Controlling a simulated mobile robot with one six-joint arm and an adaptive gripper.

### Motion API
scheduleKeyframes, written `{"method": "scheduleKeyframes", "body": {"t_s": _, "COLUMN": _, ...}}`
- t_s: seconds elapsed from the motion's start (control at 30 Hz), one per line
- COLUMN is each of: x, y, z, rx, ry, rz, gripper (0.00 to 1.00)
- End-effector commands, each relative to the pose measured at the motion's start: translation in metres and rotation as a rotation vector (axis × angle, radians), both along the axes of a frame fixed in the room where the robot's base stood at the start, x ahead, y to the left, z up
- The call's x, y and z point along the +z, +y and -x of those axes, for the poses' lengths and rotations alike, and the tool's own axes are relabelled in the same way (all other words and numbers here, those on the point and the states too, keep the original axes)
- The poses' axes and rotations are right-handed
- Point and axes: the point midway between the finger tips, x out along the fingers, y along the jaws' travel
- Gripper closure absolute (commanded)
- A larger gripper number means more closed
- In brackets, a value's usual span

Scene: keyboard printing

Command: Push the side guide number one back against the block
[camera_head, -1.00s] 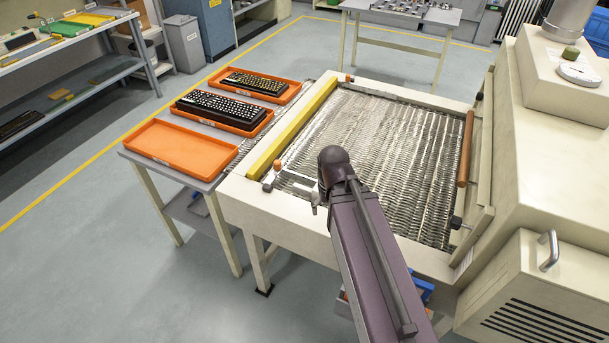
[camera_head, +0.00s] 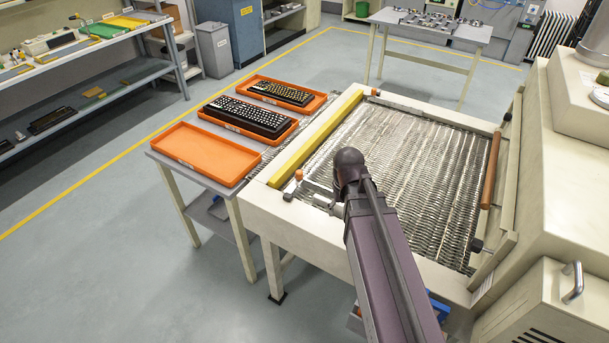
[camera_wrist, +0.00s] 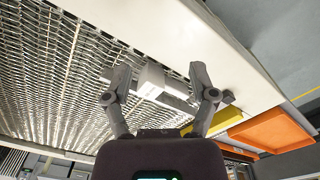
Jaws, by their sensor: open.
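A long yellow bar (camera_head: 318,138), which looks like a side guide, lies along the left edge of the metal mesh belt (camera_head: 420,165). A number on it is not readable. A small orange knob (camera_head: 299,175) stands near its front end. My gripper (camera_head: 318,194) is at the front left corner of the belt, right of that end and partly hidden by my arm. In the wrist view my gripper (camera_wrist: 160,75) is open, with a light grey block (camera_wrist: 151,80) on a bar between its fingers. The yellow bar (camera_wrist: 225,121) shows beyond the right finger. Contact is unclear.
A side table left of the belt holds an empty orange tray (camera_head: 206,154) and two trays with keyboards (camera_head: 250,115). A brown bar (camera_head: 491,170) lies along the belt's right side, beside the cream machine housing (camera_head: 570,190). The belt surface is clear.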

Motion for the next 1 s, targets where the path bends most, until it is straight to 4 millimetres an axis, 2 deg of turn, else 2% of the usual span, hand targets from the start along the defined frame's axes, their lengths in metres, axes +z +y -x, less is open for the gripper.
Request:
{"method": "scheduleKeyframes", "body": {"t_s": 0.03, "x": 0.006, "y": 0.005, "z": -0.023, "rx": 0.012, "ry": 0.000, "rz": 0.000, "gripper": 0.26}}
{"method": "scheduleKeyframes", "body": {"t_s": 0.4, "x": 0.035, "y": 0.054, "z": -0.152, "rx": 0.122, "ry": 0.000, "rz": 0.000, "gripper": 0.26}}
{"method": "scheduleKeyframes", "body": {"t_s": 0.6, "x": 0.048, "y": 0.084, "z": -0.214, "rx": 0.179, "ry": 0.000, "rz": 0.000, "gripper": 0.26}}
{"method": "scheduleKeyframes", "body": {"t_s": 0.7, "x": 0.052, "y": 0.096, "z": -0.234, "rx": 0.200, "ry": 0.000, "rz": 0.000, "gripper": 0.26}}
{"method": "scheduleKeyframes", "body": {"t_s": 0.8, "x": 0.054, "y": 0.103, "z": -0.246, "rx": 0.213, "ry": 0.000, "rz": 0.000, "gripper": 0.26}}
{"method": "scheduleKeyframes", "body": {"t_s": 1.0, "x": 0.055, "y": 0.108, "z": -0.252, "rx": 0.221, "ry": -0.001, "rz": 0.000, "gripper": 0.26}}
